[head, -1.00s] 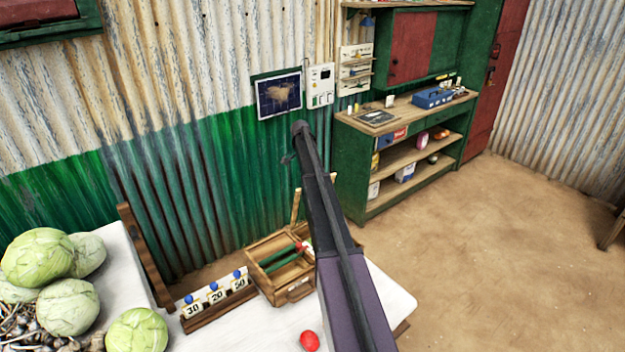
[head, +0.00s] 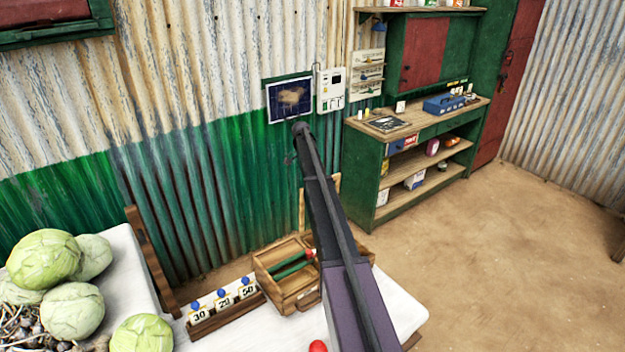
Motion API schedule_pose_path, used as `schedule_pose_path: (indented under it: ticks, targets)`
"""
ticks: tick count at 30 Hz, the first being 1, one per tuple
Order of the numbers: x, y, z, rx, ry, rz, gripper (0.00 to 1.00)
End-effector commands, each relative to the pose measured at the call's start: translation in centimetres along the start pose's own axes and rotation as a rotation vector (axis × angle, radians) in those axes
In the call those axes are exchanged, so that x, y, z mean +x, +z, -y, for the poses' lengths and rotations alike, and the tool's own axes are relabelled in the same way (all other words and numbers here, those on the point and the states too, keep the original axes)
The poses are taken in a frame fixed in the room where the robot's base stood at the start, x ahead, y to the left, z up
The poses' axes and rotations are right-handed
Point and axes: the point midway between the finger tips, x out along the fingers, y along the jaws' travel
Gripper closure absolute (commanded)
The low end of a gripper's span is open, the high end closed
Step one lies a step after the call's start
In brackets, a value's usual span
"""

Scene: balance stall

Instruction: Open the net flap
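I cannot make out a net flap in the head view. My own dark and purple arm crosses the middle of the picture, from the bottom edge up to a rounded end in front of the green wall. My gripper does not show. The arm hides part of the white table (head: 400,308) and part of the wooden box (head: 268,280) on it.
Cabbages (head: 72,310) lie at the left of the table, beside number cards (head: 224,302) on a wooden rack. A red round thing (head: 318,346) is at the bottom edge. A green shelf unit (head: 365,190) stands against the wall.

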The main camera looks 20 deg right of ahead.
Motion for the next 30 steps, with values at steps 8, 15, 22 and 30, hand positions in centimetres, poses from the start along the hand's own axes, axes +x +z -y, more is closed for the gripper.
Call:
schedule_pose_path:
  ticks: [8,15,22,30]
  targets:
    - [-0.03,-0.56,-0.02,0.006,-0.001,-0.007,0.58]
    - [-0.04,-0.24,-0.01,0.003,0.000,-0.004,0.47]
    - [-0.04,-0.13,0.00,0.002,0.000,-0.003,0.47]
    - [-0.46,-0.08,-0.21,0.001,0.000,-0.003,0.47]
